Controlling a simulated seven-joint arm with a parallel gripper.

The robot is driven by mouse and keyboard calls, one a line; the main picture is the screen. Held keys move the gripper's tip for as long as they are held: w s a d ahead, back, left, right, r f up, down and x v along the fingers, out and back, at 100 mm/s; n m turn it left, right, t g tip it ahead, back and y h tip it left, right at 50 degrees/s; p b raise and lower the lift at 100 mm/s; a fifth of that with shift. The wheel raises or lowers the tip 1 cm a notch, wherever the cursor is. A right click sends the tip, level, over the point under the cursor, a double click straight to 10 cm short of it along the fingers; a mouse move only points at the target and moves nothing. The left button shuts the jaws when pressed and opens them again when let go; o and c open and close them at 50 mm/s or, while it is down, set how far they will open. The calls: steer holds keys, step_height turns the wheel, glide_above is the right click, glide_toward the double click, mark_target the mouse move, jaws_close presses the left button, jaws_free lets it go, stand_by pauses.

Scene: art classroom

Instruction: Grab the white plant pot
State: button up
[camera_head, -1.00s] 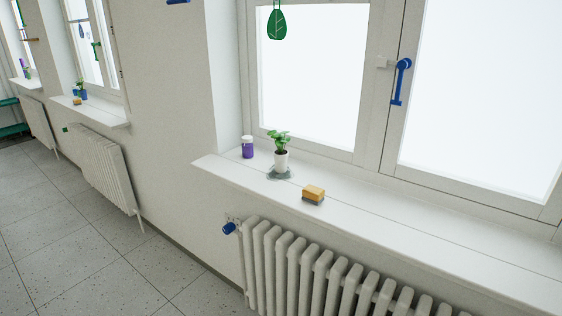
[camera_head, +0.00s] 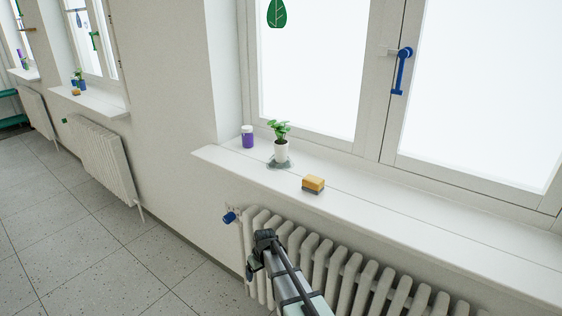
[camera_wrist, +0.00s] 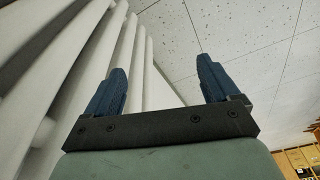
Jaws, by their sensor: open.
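The white plant pot (camera_head: 281,152) stands upright on the windowsill, with a green leafy plant (camera_head: 279,131) in it. It stands on or beside a grey, irregular flat patch (camera_head: 279,164). My gripper (camera_head: 256,256) is below the sill in the head view, in front of the radiator and well short of the pot. In the wrist view my gripper (camera_wrist: 160,88) has its two blue fingers spread apart with nothing between them. The pot does not show in the wrist view.
A yellow sponge (camera_head: 313,184) lies on the windowsill (camera_head: 400,215) to the right of the pot. A purple jar with a white lid (camera_head: 247,137) stands to its left. The white radiator (camera_head: 345,265) with a blue valve knob (camera_head: 229,217) is below. The sill's right part is clear.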

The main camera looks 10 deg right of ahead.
steer(key=w+a+r+n+t+y, duration=0.15)
steer(key=w+a+r, duration=0.4)
steer(key=r, duration=0.85)
steer(key=w+a+r+n+t, duration=0.1)
steer(key=w+a+r+t, duration=0.15)
steer(key=w+r, duration=0.8)
steer(key=w+a+r+n+t+y, duration=0.15)
steer(key=w+a+r, duration=0.35)
steer(key=r, duration=1.2)
step_height(320, 180, up, 14)
steer(key=m+g+h, duration=0.2)
steer(key=m, duration=0.3)
glide_above(281, 127)
steer(key=s+d, duration=0.3)
steer(key=s, duration=0.3)
steer(key=shift+t, duration=0.25)
steer(key=x, duration=0.8)
steer(key=shift+w+a, duration=0.1)
steer(key=shift+a+x, duration=0.15)
steer(key=shift+x, duration=1.35)
steer(key=shift+a+x, duration=0.15)
steer(key=shift+x, duration=1.4)
steer(key=shift+r, duration=0.1)
steer(key=shift+c, duration=0.2)
